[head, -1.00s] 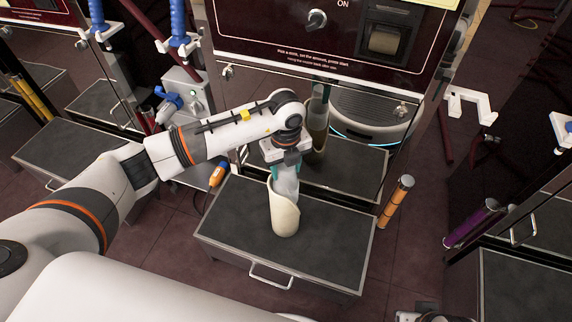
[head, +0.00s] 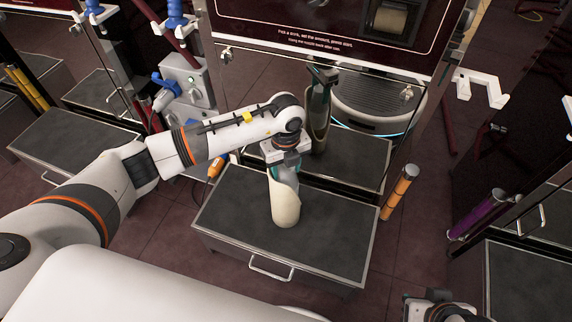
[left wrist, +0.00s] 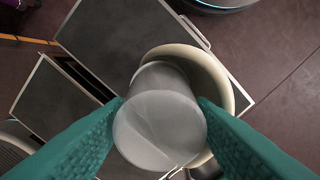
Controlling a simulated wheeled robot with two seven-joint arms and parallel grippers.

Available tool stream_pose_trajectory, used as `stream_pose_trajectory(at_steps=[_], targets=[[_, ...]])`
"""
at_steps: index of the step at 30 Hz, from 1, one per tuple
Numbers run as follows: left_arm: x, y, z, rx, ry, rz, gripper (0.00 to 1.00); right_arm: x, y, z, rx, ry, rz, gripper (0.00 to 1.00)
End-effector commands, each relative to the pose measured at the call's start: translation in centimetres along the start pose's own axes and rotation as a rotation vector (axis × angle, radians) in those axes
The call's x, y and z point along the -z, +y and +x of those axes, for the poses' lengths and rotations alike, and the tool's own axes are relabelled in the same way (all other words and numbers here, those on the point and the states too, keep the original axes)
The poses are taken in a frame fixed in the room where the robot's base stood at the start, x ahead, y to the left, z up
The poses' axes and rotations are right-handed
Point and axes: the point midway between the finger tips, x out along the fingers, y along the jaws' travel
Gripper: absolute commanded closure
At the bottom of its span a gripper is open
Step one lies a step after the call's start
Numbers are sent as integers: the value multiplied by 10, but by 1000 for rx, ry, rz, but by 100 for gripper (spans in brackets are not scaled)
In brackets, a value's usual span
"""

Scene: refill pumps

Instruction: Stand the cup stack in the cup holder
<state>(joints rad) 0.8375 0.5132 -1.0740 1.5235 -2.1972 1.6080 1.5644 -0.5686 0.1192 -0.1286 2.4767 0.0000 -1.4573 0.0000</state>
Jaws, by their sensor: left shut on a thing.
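The cup stack (head: 284,176) is pale grey and translucent. My left gripper (head: 283,167) is shut on it, and its teal fingers flank the stack in the left wrist view (left wrist: 160,115). The cup holder (head: 285,209) is a cream upright tube with a slanted, cut-away top, standing on the dark-topped stand. The stack is above and partly within the holder's opening; its lower end is hidden by the holder wall. In the left wrist view the holder's rim (left wrist: 226,80) curves around the stack's right side. Part of my right gripper (head: 438,306) shows at the bottom edge, its fingers unclear.
The low stand (head: 240,215) has bare top around the holder and a front handle. The drink machine (head: 330,30) rises behind with a reflective door.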

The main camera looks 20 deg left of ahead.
Motion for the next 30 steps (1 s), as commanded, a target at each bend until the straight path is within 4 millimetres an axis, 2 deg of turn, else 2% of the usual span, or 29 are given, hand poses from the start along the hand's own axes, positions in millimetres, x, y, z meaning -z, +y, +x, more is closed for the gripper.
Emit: stream_pose_trajectory(at_steps=[12, 13, 17, 18, 26, 30], targets=[[0, 0, 3, 0, 0, 0, 89, -4, 1, 2, -1, -21, -1, 70], [0, 0, 3, -1, 0, 0, 50, -4, 1, 2, -1, -21, -1, 70], [0, 0, 3, 0, 0, 0, 29, -4, 1, 2, -1, -20, -1, 70], [0, 0, 3, 0, 0, 0, 26, -4, 1, 2, -1, -20, -1, 70], [0, 0, 3, 1, 0, 0, 26, -4, 0, 2, -1, -20, 0, 70], [0, 0, -6, 0, 1, 0, 26, 1, 0, -1, 0, 8, 0, 70]])
